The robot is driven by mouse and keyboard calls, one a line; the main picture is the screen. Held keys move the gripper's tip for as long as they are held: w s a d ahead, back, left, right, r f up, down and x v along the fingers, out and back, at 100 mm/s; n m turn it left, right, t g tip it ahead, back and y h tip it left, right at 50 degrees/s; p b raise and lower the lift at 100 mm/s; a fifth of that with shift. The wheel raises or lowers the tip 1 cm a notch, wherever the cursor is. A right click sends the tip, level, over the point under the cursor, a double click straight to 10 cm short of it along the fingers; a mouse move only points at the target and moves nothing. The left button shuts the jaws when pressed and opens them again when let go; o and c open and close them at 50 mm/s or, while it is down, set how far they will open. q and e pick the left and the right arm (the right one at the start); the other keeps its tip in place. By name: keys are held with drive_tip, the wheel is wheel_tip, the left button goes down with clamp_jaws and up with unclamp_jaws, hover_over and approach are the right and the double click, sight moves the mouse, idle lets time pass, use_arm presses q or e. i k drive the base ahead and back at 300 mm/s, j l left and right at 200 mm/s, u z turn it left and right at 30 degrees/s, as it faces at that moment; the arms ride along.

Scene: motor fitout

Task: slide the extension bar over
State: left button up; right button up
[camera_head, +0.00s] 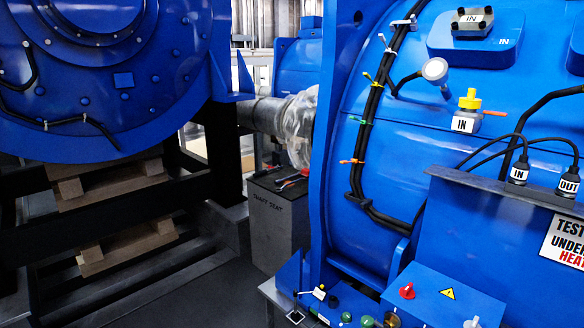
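Neither of my grippers is in view. I cannot pick out an extension bar for certain. A grey block (279,232) with dark lettering on its front stands on the floor between the two blue machines. Small dark and red items (290,182) lie on its top, too small to identify. A grey shaft (262,115) runs above the block, and its right part is wrapped in clear film (298,128).
A large blue motor housing (385,150) with black cables fills the right. A blue control box (440,298) with knobs sits low in front. Another blue machine (110,100) stands left on black framing (224,150), with wooden pallets (112,187) below. Grey floor shows at lower left.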

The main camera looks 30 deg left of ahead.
sight(297, 174)
drive_tip(key=i+j+u, duration=0.4)
drive_tip(key=i+j, duration=1.35)
drive_tip(key=i+j+z, duration=0.1)
drive_tip(key=z, duration=0.35)
drive_tip(key=i+j+z, duration=0.1)
drive_tip(key=j+z, duration=0.15)
drive_tip(key=z, duration=0.15)
drive_tip(key=j+z, duration=0.2)
drive_tip(key=z, duration=0.25)
